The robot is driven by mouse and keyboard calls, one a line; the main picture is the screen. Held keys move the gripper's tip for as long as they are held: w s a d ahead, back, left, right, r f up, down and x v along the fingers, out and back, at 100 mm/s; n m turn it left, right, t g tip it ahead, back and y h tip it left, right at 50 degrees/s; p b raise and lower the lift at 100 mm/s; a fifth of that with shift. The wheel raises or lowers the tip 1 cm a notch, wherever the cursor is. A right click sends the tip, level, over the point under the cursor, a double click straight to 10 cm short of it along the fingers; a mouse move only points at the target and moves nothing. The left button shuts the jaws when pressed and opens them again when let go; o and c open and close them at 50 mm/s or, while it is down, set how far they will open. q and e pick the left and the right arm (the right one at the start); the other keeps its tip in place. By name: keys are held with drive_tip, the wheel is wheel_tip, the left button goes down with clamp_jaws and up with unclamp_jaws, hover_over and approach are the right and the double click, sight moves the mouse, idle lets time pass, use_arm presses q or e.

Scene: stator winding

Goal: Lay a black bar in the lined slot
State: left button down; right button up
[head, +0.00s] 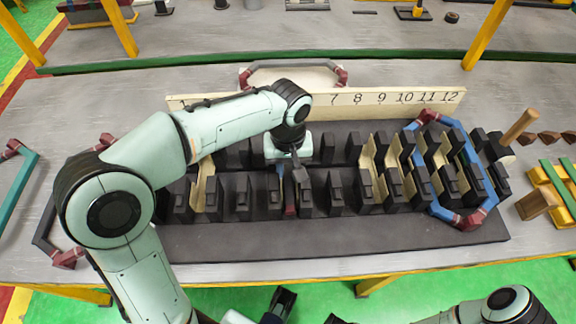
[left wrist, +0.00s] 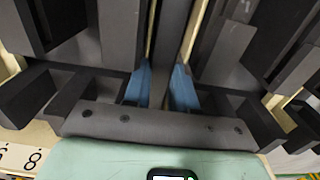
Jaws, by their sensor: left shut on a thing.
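My left gripper (head: 290,182) points down over the dark slotted block (head: 340,236), left of its middle. In the left wrist view its blue fingertips (left wrist: 160,88) are shut on a black bar (left wrist: 166,45). The bar runs along a gap between dark teeth, with thin cream liner edges (left wrist: 190,35) beside it. How deep the bar sits cannot be told. In the head view the gripper mostly hides it. Other cream liners (head: 206,188) stand in slots at the left and right. A dark part at the bottom edge may be my right gripper; its jaws are unclear.
A cream number board (head: 385,97) stands behind the block. A blue coil frame (head: 412,170) with dark red corners lies over the block's right end. Another frame (head: 292,64) stands behind the board. A wooden-handled mallet (head: 520,124) and wood pieces lie at the right.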

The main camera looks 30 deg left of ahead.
use_arm(q)
drive_tip(key=shift+f, duration=0.1)
drive_tip(key=c, duration=0.8)
unclamp_jaws()
drive_tip(key=shift+r+p, duration=0.7)
drive_tip(key=shift+r, duration=0.1)
